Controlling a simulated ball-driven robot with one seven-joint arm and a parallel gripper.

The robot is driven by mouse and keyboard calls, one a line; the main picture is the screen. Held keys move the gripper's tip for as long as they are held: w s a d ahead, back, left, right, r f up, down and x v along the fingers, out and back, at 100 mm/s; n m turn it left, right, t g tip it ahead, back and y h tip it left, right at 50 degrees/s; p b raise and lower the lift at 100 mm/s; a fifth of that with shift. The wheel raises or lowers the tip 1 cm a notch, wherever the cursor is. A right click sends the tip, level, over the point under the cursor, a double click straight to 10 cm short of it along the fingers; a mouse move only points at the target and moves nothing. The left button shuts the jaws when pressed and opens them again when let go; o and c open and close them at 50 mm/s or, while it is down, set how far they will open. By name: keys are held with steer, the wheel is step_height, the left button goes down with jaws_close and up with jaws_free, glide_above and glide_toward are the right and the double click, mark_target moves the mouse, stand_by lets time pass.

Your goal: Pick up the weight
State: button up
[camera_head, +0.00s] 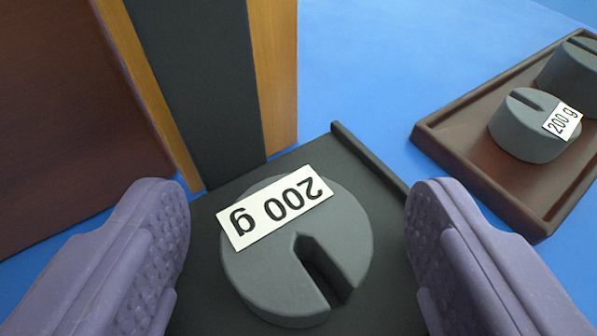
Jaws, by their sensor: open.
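A grey round slotted weight (255,270) with a white "200 g" label (274,207) lies on a dark plate (345,160) in the middle of the view. Its slot opens toward the lower right. My gripper (297,225) is open, with one purple finger to the left of the weight and the other to the right. Neither finger appears to touch it, and the jaws are empty. A second grey "200 g" weight (520,135) sits on a brown tray (460,165) at the right.
Another grey weight (572,68) stands behind on the same tray, cut off by the edge. A wooden post with a dark strip (200,80) rises just behind the plate. A dark brown panel (65,120) fills the upper left. The blue surface (370,70) is clear between post and tray.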

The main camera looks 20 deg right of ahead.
mark_target(297, 295)
steer(key=shift+r, duration=0.1)
steer(key=shift+c, duration=0.7)
steer(key=c, duration=1.1)
steer(key=shift+c, duration=0.2)
steer(key=shift+r+p, duration=0.4)
steer(key=shift+r, duration=0.05)
step_height(297, 295, up, 3)
steer(key=shift+s+r+p, duration=0.1)
steer(key=shift+p, duration=0.9)
steer(key=s+d+p, duration=0.4)
steer(key=s+p, duration=0.4)
steer(key=s, duration=0.7)
steer(key=shift+d+r, duration=0.2)
steer(key=shift+r, duration=0.2)
